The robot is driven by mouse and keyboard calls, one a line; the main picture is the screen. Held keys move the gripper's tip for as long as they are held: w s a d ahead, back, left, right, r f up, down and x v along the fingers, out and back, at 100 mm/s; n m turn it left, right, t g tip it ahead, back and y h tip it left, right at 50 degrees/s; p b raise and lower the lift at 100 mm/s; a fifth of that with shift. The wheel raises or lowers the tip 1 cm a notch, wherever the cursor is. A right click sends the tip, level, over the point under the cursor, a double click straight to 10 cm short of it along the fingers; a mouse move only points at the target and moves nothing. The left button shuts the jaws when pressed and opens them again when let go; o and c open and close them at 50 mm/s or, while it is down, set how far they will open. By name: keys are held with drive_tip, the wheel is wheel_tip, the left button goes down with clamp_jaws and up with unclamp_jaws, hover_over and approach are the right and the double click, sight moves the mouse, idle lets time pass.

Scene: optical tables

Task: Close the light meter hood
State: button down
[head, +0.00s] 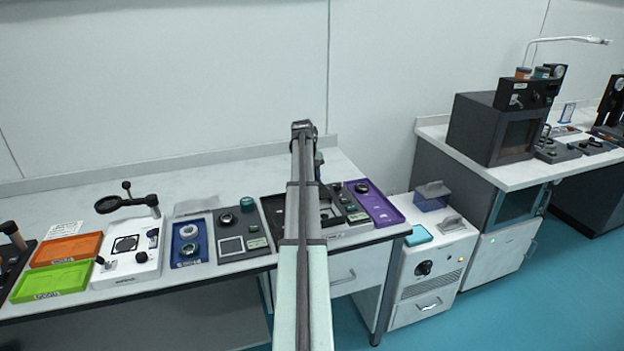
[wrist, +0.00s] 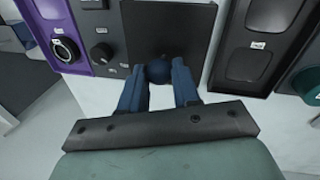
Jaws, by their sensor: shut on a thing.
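In the wrist view, my gripper (wrist: 159,76) has its two blue fingers closed around a dark round knob (wrist: 158,71). The knob sits at the near edge of a flat dark panel, which looks like the light meter hood (wrist: 170,28). How far the hood stands from closed is hard to tell from this angle. A dark unit with a round dial (wrist: 102,53) lies just left of the panel and appears to be part of the light meter. In the head view, my arm covers most of the meter, and the fingers are not clear.
A purple tray (head: 374,203) with a round part lies right of the arm in the head view. Left of it are a small-screen device (head: 231,246), a blue tray (head: 190,262), a magnifier stand (head: 128,204), and orange (head: 66,250) and green (head: 55,281) trays.

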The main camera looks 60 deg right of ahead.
drive_tip(key=s+a, duration=0.8)
drive_tip(key=shift+a, duration=0.1)
drive_tip(key=c, duration=1.1)
unclamp_jaws()
drive_tip(key=shift+s, duration=0.15)
drive_tip(key=shift+o, duration=1.4)
wheel_tip(320, 180, up, 14)
drive_tip(key=w+a, duration=0.1)
drive_tip(key=a, duration=0.1)
drive_tip(key=shift+w+f, duration=0.2)
drive_tip(key=shift+w, duration=0.15)
